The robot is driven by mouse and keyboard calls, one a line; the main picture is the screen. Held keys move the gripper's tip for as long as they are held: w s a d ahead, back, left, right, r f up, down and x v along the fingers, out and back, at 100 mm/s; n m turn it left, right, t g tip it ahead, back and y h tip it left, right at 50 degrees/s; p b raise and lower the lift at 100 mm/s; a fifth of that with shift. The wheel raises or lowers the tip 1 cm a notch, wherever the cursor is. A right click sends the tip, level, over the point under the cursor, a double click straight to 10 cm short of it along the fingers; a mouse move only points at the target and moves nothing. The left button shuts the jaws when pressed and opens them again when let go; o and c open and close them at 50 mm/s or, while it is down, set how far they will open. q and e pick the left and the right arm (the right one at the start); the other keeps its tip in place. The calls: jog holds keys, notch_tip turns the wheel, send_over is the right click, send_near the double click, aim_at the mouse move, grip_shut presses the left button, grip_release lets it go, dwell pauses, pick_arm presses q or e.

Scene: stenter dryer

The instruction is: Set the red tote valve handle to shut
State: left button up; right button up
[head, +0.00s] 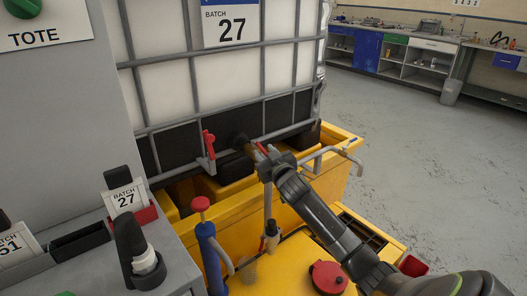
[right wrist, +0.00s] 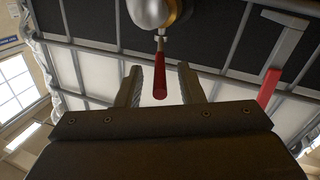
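The red tote valve handle (right wrist: 160,80) is a slim red lever below the rounded metal valve body (right wrist: 153,12) in the right wrist view. In the head view only a small red bit of it (head: 261,148) shows at the tip of my right gripper (head: 266,157), low on the front of the white caged tote (head: 170,88). In the wrist view my right gripper (right wrist: 161,88) is open. Its two fingers stand on either side of the handle, with a gap visible on both sides. My left gripper is not in view.
Another red lever (head: 209,144) on a grey bracket is left of the valve. A yellow bund (head: 340,165) lies under the tote. A blue pump with a red knob (head: 200,203), a grey pipe (head: 335,153) and a red cap (head: 328,277) are close by. Open floor lies right.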

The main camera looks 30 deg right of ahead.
jog(key=shift+w+d, duration=0.15)
jog(key=shift+w, duration=0.65)
grip_shut()
